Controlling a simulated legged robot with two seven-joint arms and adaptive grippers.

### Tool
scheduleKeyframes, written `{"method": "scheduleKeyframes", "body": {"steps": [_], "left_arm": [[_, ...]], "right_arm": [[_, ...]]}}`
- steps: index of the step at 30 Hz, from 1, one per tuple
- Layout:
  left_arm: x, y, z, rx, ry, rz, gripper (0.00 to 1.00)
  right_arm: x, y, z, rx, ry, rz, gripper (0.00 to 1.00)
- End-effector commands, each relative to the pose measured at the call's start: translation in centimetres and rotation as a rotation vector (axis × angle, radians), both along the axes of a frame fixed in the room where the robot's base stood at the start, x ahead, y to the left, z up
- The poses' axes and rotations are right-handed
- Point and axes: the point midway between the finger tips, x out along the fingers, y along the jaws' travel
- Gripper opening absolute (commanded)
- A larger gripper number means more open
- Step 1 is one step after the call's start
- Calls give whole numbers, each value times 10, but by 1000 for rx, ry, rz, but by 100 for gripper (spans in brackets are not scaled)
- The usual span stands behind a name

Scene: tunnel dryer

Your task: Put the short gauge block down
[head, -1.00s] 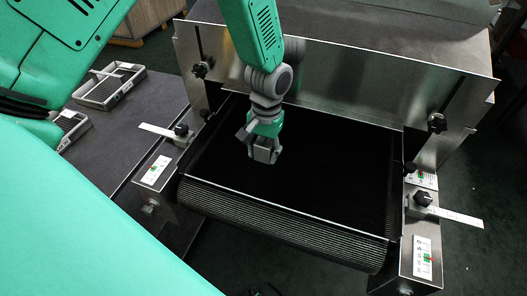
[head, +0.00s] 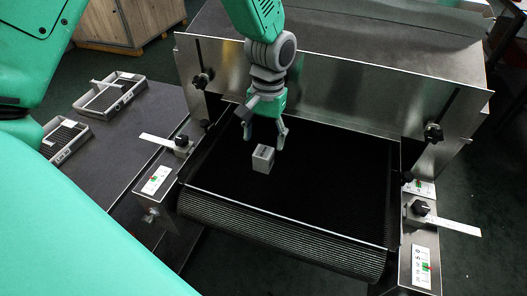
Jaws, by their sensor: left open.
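The short gauge block (head: 263,159) is a small grey metal block. It stands on the black conveyor belt (head: 330,190), left of the belt's middle, in the head view. My left gripper (head: 264,138) hangs just above the block with its fingers spread open. The fingertips look apart from the block, with dark belt showing between them. My right gripper is not in view.
A metal gate plate (head: 330,85) crosses behind the belt. Side rails carry black knobs and rulers (head: 452,226). Two grey trays (head: 110,93) (head: 64,139) rest on the dark table (head: 110,150) at left. The belt right of the block is clear.

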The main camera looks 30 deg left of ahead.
Motion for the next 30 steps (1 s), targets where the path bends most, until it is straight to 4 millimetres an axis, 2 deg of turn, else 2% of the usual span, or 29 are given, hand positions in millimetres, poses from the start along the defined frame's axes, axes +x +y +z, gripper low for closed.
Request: {"method": "scheduleKeyframes", "body": {"steps": [3,9,30], "left_arm": [[4,0,21,0,-2,1,60],[5,1,35,0,1,2,60],[5,1,36,0,1,1,60]], "right_arm": [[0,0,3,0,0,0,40],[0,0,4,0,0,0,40],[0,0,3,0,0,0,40]]}}
